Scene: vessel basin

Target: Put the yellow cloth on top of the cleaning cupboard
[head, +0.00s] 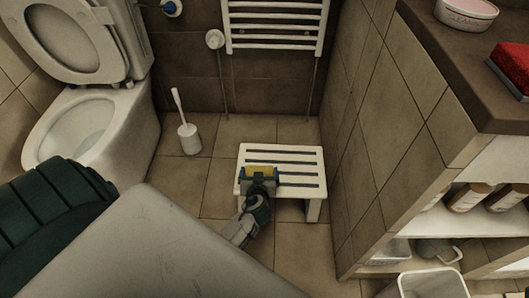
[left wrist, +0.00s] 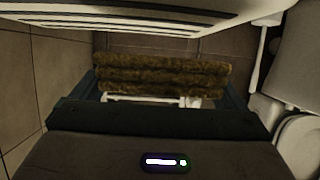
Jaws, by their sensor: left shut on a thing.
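The yellow cloth (head: 261,170) is held in my left gripper (head: 260,180), over the near left part of the white slatted stool. In the left wrist view the cloth (left wrist: 162,76) looks folded in thick layers and lies between the two fingers (left wrist: 163,90). Whether it still touches the stool is hard to tell. The unit at the right, with a dark top (head: 435,45) and open shelves, appears to be the cleaning cupboard. A pale tub with lettering that looks like "CLEANING" (head: 466,14) stands on it. My right gripper is out of view.
The white stool (head: 300,165) stands left of the tiled side wall (head: 385,125). A red item (head: 512,66) lies on the cupboard top; bottles (head: 468,197) fill a shelf. A white bin (head: 432,285) stands in front. A toilet brush (head: 188,138) and toilet (head: 95,125) are left.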

